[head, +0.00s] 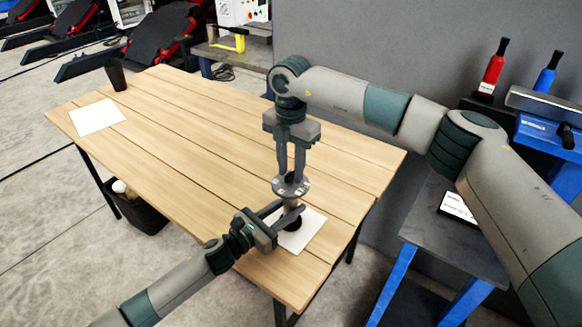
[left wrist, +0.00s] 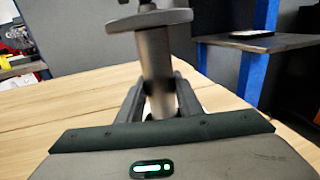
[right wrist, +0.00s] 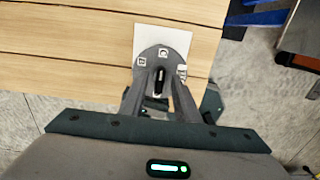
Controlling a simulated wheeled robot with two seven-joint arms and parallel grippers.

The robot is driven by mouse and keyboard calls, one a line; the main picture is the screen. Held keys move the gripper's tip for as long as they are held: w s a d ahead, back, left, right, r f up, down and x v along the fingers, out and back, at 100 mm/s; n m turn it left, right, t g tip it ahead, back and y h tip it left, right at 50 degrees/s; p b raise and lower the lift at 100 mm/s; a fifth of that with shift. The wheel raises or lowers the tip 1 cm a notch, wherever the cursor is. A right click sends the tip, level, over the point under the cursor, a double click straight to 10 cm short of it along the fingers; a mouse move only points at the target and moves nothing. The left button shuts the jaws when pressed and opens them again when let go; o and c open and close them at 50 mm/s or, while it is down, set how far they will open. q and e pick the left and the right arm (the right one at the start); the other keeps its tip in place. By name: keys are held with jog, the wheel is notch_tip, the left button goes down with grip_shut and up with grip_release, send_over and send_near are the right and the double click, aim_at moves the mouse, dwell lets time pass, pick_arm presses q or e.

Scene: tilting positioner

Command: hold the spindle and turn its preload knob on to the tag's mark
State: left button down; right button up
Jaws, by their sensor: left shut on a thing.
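The spindle is a grey upright post (left wrist: 156,75) with a round disc (left wrist: 150,18) on top. It stands on a white sheet (head: 309,231) near the table's front right end. My left gripper (head: 287,212) is shut around the post below the disc. My right gripper (head: 290,178) points down over the disc, with its fingers apart on either side of the dark knob (right wrist: 159,80). The disc (right wrist: 165,58) carries small white labels with dark marks around its rim. The label at right (right wrist: 182,71) is partly cut off, and I cannot read it clearly.
A wooden table (head: 200,150) carries a black cup (head: 116,75) and another white sheet (head: 97,117) at the far left. A dark side table with blue legs (head: 432,232) stands at right, with a screen-like device (head: 458,207). The table's middle is clear.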

aim_at(291, 172)
notch_tip(291, 172, up, 12)
dwell(0.6)
pick_arm(q)
jog(key=c, duration=1.2)
grip_release()
jog(key=shift+r, duration=0.1)
jog(key=shift+f, duration=0.2)
jog(key=shift+v, duration=6)
jog(key=shift+r, duration=0.15)
